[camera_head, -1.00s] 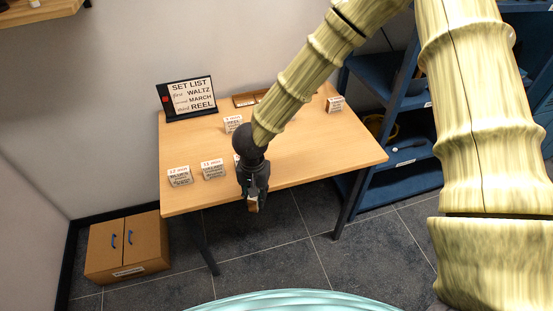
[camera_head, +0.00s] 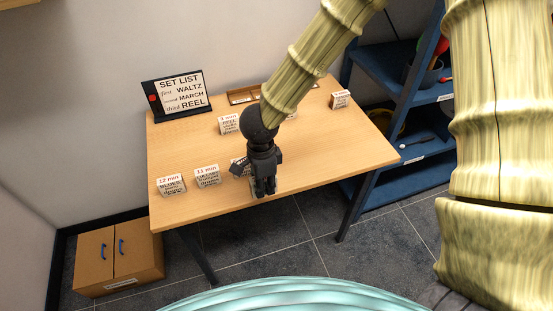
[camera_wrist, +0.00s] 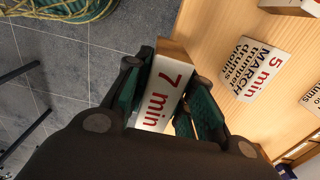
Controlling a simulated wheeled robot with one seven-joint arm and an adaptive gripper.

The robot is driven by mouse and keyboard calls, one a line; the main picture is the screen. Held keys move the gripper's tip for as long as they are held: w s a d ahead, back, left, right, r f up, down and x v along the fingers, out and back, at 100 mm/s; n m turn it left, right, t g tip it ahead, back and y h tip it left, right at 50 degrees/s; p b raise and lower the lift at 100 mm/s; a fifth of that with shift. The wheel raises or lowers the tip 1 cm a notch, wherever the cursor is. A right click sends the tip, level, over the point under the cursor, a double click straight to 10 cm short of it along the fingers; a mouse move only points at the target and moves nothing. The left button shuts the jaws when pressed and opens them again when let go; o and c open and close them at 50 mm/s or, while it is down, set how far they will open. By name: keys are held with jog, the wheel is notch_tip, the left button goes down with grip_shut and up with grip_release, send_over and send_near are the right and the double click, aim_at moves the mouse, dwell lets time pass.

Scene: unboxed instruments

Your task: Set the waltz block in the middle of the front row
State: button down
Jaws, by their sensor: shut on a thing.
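My gripper (camera_head: 265,188) is over the table's front edge, right of the front-row blocks. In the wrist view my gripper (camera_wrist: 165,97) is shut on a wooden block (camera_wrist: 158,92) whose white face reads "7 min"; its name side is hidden. A block reading "5 min MARCH" (camera_wrist: 252,70) lies beside it on the wood; in the head view it is mostly hidden behind my gripper. The front row also has a "12 min" block (camera_head: 171,185) at the left and an "11 min" block (camera_head: 207,177) beside it. A set list sign (camera_head: 181,93) reads waltz, march, reel.
A reel block (camera_head: 229,124) stands farther back on the table (camera_head: 190,143), and another block (camera_head: 341,100) is at the back right. A wooden tray (camera_head: 243,95) is at the back, partly behind my arm. Blue shelves (camera_head: 410,160) stand to the right.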

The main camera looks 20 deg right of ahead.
jog(key=w+d+p, duration=0.1)
jog(key=w+d, duration=0.1)
jog(key=w, duration=0.2)
jog(key=w+d+f+p, duration=0.1)
jog(key=w+d, duration=0.2)
jog(key=w, duration=0.1)
jog(key=w+d+p, duration=0.1)
jog(key=w+d, duration=0.1)
jog(key=w, duration=0.2)
jog(key=shift+w+d+f, duration=0.1)
jog(key=shift+d+f, duration=0.1)
jog(key=shift+d, duration=0.2)
jog(key=shift+f+p, duration=0.65)
jog(key=shift+f, duration=1.1)
jog(key=shift+f, duration=0.15)
jog(key=c, duration=1.2)
grip_release()
notch_tip(320, 180, up, 12)
jog(key=b, duration=0.1)
